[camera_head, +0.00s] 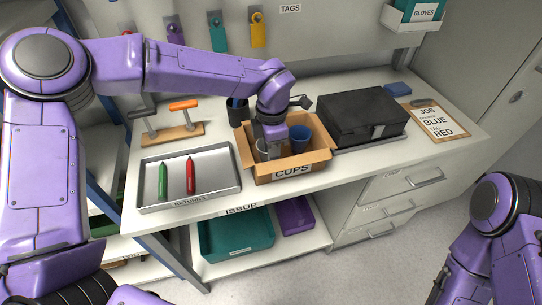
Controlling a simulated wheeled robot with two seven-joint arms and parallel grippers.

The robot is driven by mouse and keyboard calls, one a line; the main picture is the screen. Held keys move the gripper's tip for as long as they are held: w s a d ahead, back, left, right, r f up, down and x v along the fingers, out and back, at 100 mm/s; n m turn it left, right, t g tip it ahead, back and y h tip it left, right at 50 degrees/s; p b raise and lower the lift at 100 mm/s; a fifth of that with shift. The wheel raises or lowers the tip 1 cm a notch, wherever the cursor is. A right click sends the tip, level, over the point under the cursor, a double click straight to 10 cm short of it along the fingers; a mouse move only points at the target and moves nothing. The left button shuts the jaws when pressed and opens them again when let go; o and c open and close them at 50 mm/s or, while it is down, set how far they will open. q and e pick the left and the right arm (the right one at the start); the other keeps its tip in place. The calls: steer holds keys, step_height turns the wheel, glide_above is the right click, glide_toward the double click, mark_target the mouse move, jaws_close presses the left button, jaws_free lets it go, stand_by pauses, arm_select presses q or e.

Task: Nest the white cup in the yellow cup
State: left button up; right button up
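A cardboard box labelled CUPS (292,172) stands on the bench. A blue cup (299,139) stands in its right part. A white cup (261,149) shows in its left part, mostly hidden by my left gripper. My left gripper (270,148) points down into the left part of the box, at the white cup. I cannot tell whether its fingers are open or shut on the cup. No yellow cup shows; the gripper and box walls hide part of the inside. My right arm is at the lower right, with its gripper out of view.
A RETURNS tray (222,185) with a green marker (163,181) and a red marker (190,177) lies left of the box. A black case (362,112) stands right, a clipboard (438,120) farther right. A dark pen holder (237,111) stands behind the box.

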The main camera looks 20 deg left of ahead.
arm_select(q)
steer(key=shift+s+r, duration=0.15)
steer(key=shift+s, duration=0.15)
steer(key=shift+w+d, duration=0.1)
steer(key=shift+w, duration=0.15)
steer(key=c, duration=0.4)
steer(key=shift+c, duration=0.5)
steer(key=shift+s, duration=0.1)
jaws_close()
step_height(320, 180, up, 14)
steer(key=p, duration=1.3)
steer(key=shift+p, duration=0.35)
